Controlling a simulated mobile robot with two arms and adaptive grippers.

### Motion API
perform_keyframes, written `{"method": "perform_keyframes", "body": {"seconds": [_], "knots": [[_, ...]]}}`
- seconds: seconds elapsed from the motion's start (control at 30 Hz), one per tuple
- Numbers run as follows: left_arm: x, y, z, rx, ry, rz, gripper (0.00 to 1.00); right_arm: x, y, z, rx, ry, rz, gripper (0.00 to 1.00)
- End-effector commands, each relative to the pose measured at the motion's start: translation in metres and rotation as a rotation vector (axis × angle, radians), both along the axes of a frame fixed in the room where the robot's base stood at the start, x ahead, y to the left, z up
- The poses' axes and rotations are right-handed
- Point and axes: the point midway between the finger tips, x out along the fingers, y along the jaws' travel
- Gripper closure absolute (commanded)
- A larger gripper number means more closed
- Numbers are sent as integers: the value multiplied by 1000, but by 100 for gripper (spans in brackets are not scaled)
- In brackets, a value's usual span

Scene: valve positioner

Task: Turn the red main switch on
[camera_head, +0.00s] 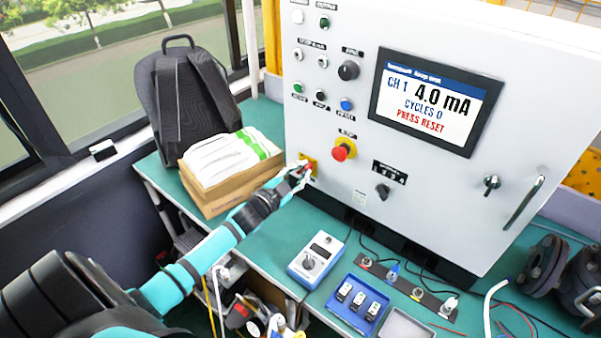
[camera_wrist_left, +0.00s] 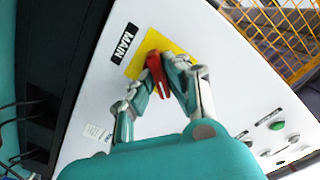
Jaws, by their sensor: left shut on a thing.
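The red main switch (camera_wrist_left: 157,74) sits on a yellow plate (camera_wrist_left: 150,50) beside a MAIN label (camera_wrist_left: 125,44) on the white cabinet. In the left wrist view my left gripper (camera_wrist_left: 165,88) has one finger on each side of the red handle and is shut on it. In the head view my left gripper (camera_head: 300,174) is at the lower left corner of the cabinet front (camera_head: 335,215), over the yellow plate (camera_head: 310,162), and hides most of the switch. My right gripper is not in view.
A red emergency button (camera_head: 340,153) sticks out right of my gripper. The display (camera_head: 435,100) reads 4.0 mA and PRESS RESET. A cardboard box (camera_head: 222,190) and a backpack (camera_head: 185,100) stand left of the cabinet. A meter (camera_head: 317,262) and a blue tray (camera_head: 357,305) lie in front.

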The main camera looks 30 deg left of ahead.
Motion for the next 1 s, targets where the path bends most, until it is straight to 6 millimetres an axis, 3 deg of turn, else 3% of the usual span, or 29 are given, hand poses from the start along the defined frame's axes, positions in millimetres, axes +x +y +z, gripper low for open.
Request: {"method": "perform_keyframes", "body": {"seconds": [0.3,0.8,0.83,1.0], "knots": [[0,0,-1,102,-7,0,100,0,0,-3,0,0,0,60],[0,-1,-2,119,-6,0,100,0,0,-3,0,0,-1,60],[0,-1,-2,119,-6,0,85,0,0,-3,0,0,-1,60],[0,0,-1,118,-7,-1,65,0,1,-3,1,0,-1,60]]}}
